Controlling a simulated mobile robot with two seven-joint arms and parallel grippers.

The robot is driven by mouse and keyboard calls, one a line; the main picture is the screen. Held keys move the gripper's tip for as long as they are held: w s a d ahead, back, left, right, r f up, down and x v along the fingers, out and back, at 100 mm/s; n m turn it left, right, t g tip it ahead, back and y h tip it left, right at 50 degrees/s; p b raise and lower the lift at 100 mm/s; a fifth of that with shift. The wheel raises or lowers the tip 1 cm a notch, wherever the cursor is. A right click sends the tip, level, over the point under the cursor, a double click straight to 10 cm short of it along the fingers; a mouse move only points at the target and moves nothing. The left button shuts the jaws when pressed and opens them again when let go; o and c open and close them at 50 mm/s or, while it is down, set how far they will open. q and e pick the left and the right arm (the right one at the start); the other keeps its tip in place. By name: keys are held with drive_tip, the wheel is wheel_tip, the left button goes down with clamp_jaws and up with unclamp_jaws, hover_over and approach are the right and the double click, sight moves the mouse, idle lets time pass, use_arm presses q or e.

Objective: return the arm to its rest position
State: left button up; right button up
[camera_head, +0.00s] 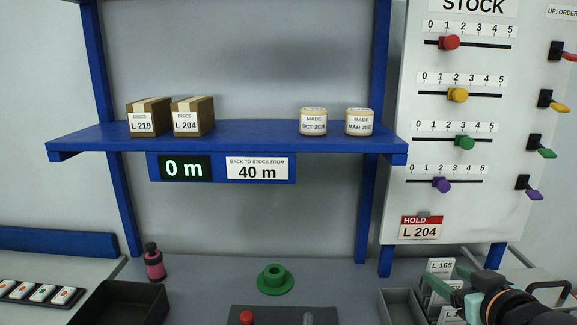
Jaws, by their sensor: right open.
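My right gripper (446,278) is at the lower right, its arm coming in from the bottom right corner. Its teal fingers are apart, over or just beside the white cards (440,266) that stand in a tray, one marked L 165. I cannot tell whether the fingers touch a card; nothing shows held between them. My left gripper is not in view.
A blue shelf (230,141) with boxes and tubs spans the back. The stock board (480,130) rises at the right, with a red HOLD L 204 card (421,228). A green spool (275,280), a pink bottle (154,263) and a black tray (120,298) stand on the bench.

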drive_tip(key=s+a+f+g, duration=0.3)
drive_tip(key=s+f, duration=0.2)
drive_tip(key=f, duration=0.4)
drive_tip(key=s+a+f+g, duration=0.2)
drive_tip(key=s+f, duration=0.2)
drive_tip(key=f, duration=0.5)
drive_tip(key=s+a+f+n+g+y, duration=0.1)
drive_tip(key=s+a+f+g, duration=0.2)
drive_tip(key=s+f, duration=0.3)
drive_tip(key=s+a+f+g, duration=0.2)
drive_tip(key=s+f, duration=0.2)
drive_tip(key=s, duration=0.4)
drive_tip(key=w+a+f+t+y, duration=0.1)
drive_tip(key=w+a+f+t, duration=0.1)
drive_tip(key=f, duration=0.3)
drive_tip(key=w+a+f+t+y, duration=0.1)
drive_tip(key=w+a+f+t, duration=0.1)
drive_tip(key=f, duration=0.4)
drive_tip(key=shift+w+a+t, duration=0.15)
drive_tip(key=shift+a+t, duration=0.3)
drive_tip(key=shift+t, duration=0.35)
